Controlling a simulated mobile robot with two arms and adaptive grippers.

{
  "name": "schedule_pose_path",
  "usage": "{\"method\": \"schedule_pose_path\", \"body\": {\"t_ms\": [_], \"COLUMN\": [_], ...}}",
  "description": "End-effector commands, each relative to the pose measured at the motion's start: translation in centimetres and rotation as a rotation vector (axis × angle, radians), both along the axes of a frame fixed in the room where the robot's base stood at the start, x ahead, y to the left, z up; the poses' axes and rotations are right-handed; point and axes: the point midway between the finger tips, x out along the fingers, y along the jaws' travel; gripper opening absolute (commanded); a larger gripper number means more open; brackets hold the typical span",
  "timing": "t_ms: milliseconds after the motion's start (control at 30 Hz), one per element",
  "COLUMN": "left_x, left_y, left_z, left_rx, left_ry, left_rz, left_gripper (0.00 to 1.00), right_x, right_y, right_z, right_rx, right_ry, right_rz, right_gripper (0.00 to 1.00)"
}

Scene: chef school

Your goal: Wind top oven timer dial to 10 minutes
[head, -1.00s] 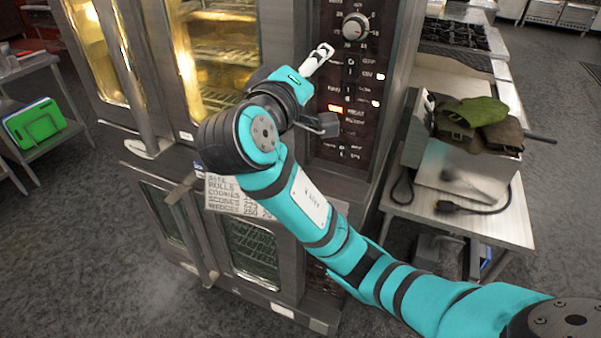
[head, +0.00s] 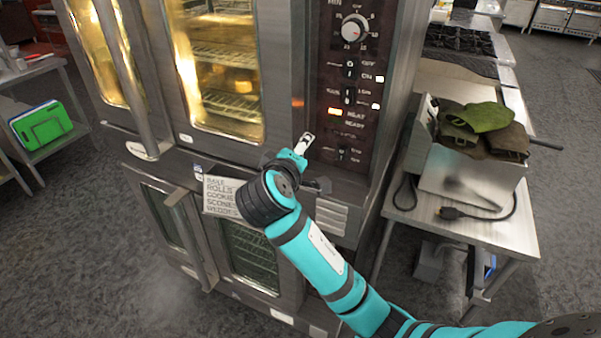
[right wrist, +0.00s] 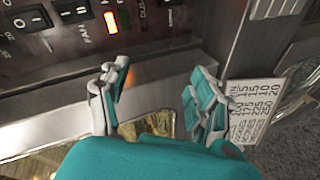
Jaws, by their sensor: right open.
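The round silver dial (head: 354,28), with white markings around it, is at the top of the dark control panel (head: 322,70) on the upper oven in the head view. It has "MIN" lettering near its upper left. Its exact setting is too small to read. My right gripper (head: 314,163) is below and left of the dial, near the panel's lower end, apart from the dial. In the right wrist view, the right gripper (right wrist: 156,84) has its two fingers spread with nothing between them. The dial is outside that view. My left gripper is not in view.
Rocker switches (head: 349,92) and a lit orange indicator (head: 335,111) are below the dial. The upper oven's door handle (head: 125,80) juts out at left. A paper list (head: 222,195) hangs below the upper oven. A steel table (head: 480,228) with a box of cloths stands at right.

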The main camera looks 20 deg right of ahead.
Motion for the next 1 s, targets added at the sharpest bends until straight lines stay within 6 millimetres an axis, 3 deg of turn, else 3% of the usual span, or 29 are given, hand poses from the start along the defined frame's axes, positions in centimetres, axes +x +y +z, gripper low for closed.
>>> {"method": "schedule_pose_path", "body": {"t_ms": [200, 400, 867, 1000], "left_x": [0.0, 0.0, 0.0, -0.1], "left_y": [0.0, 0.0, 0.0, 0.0], "left_z": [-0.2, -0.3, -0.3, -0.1], "left_rx": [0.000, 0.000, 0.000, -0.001], "left_ry": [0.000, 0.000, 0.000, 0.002], "left_rz": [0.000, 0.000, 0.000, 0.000], "left_gripper": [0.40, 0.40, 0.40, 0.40], "right_x": [0.1, 0.1, 0.1, 0.5], "right_y": [0.2, 0.3, 0.3, 1.3], "right_z": [-3.3, -4.4, -4.4, -2.3], "right_rx": [0.029, 0.042, 0.042, 0.043], "right_ry": [0.043, 0.058, 0.058, 0.023], "right_rz": [0.022, 0.031, 0.032, 0.032], "right_gripper": [0.64, 0.64, 0.64, 0.64]}}
